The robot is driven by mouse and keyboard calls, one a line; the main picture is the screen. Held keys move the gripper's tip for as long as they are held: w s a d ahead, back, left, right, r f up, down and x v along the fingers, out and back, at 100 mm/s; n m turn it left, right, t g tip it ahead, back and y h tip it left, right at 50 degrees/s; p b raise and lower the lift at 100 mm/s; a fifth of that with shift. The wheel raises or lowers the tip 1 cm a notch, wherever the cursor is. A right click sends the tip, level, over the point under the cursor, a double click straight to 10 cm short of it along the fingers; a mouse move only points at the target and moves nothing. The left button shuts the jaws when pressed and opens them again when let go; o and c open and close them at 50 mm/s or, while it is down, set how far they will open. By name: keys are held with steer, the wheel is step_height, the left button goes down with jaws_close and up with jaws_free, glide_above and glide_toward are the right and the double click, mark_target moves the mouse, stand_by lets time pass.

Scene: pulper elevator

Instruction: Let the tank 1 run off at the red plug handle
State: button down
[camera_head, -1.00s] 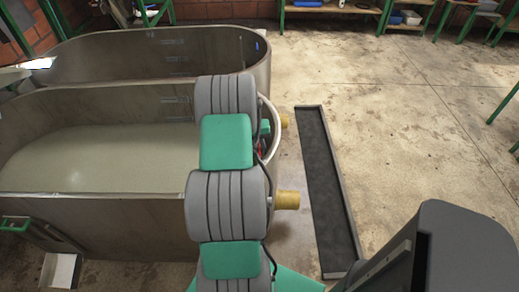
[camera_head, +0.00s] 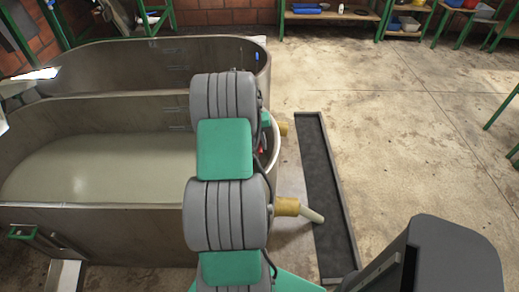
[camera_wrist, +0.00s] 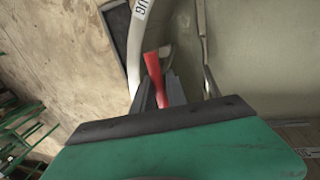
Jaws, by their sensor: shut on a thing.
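The near steel tank (camera_head: 90,230) holds pale, cloudy liquid (camera_head: 85,165). No number is readable on it. My gripper (camera_wrist: 160,98) is shut on the red plug handle (camera_wrist: 152,66) in the wrist view, beside the tank's pale curved rim (camera_wrist: 134,60). In the head view only a small bit of red (camera_head: 262,150) shows by the rim, and my arm hides the gripper. A pale stream (camera_head: 312,215) runs from the near yellow outlet pipe (camera_head: 287,207) towards the dark floor channel (camera_head: 325,180). The plug itself is hidden.
A second steel tank (camera_head: 100,75) stands behind, with another yellow outlet (camera_head: 284,129) from which no stream shows. Concrete floor (camera_head: 410,120) is clear to the right. Green-legged benches with tubs (camera_head: 405,24) stand at the back.

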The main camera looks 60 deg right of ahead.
steer(key=shift+r, duration=0.3)
steer(key=c, duration=1.6)
jaws_free()
step_height(320, 180, up, 8)
steer(key=w, duration=0.1)
steer(key=shift+w+a+f+b, duration=0.2)
steer(key=shift+a+b, duration=0.1)
steer(key=shift+a, duration=0.05)
